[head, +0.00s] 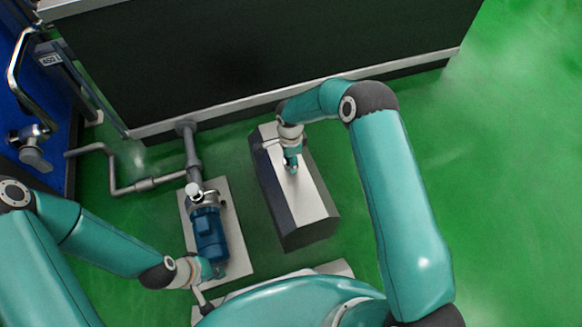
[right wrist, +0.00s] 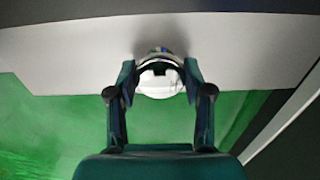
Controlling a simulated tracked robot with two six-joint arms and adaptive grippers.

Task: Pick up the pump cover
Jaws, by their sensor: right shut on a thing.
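The pump cover (right wrist: 160,84), a round pale metal piece with a darker ring behind it, sits between the fingertips of my right gripper (right wrist: 159,78) in the right wrist view. The right gripper is shut on it. In the head view my right gripper (head: 291,163) points down at the pale top of a dark-sided block; the cover is too small to make out there. I cannot tell whether the cover touches the block top. My left gripper (head: 213,270) is by the near end of the blue pump motor (head: 209,235); its fingers are too unclear to read.
The pump's silver head (head: 204,199) joins grey pipes (head: 147,185) on the left. The pump stands on a pale plinth (head: 237,255). The block (head: 313,201) stands right of it. A large dark cabinet (head: 250,60) closes the back. Green floor is clear at right.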

